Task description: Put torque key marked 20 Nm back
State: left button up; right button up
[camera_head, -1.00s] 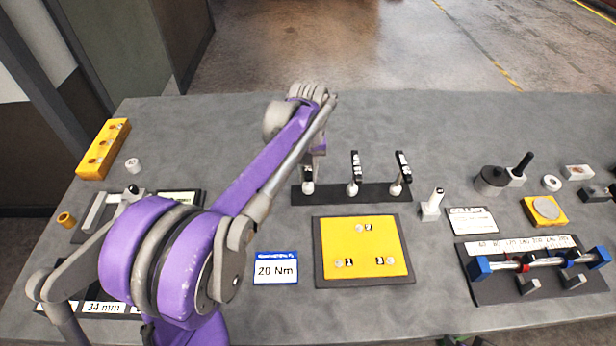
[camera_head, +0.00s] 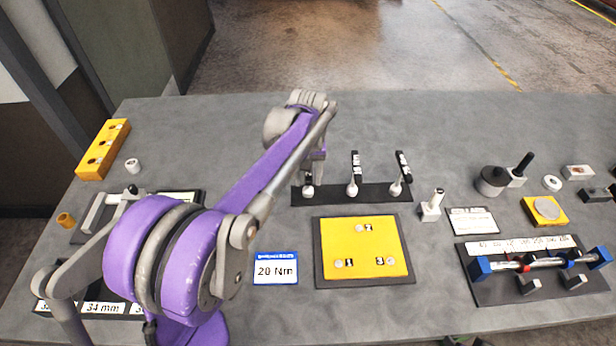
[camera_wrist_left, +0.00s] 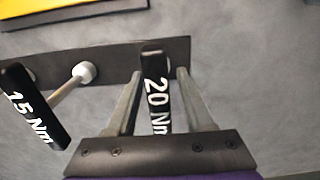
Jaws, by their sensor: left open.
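The torque key marked 20 Nm (camera_wrist_left: 155,88) has a black handle with white lettering. It stands at the rack strip (camera_wrist_left: 112,66) between my two fingers in the left wrist view. My left gripper (camera_wrist_left: 157,82) is open, with a finger on each side of the handle. In the head view my left gripper (camera_head: 312,168) is over the left end of the dark rack (camera_head: 330,194), and my arm hides most of that key. The pale lower end of the key (camera_head: 308,191) shows at the rack. My right gripper is not in view.
Two more torque keys stand in the rack, the middle one (camera_head: 354,174) and the right one (camera_head: 402,174); one is marked 15 Nm (camera_wrist_left: 34,108). A 20 Nm card (camera_head: 276,268) and a yellow plate (camera_head: 385,237) lie in front. Clear table lies behind the rack.

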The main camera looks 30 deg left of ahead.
pick_arm(q)
notch_tip(320, 180, up, 12)
jog(key=shift+r+p, duration=0.15)
jog(key=shift+p, duration=0.25)
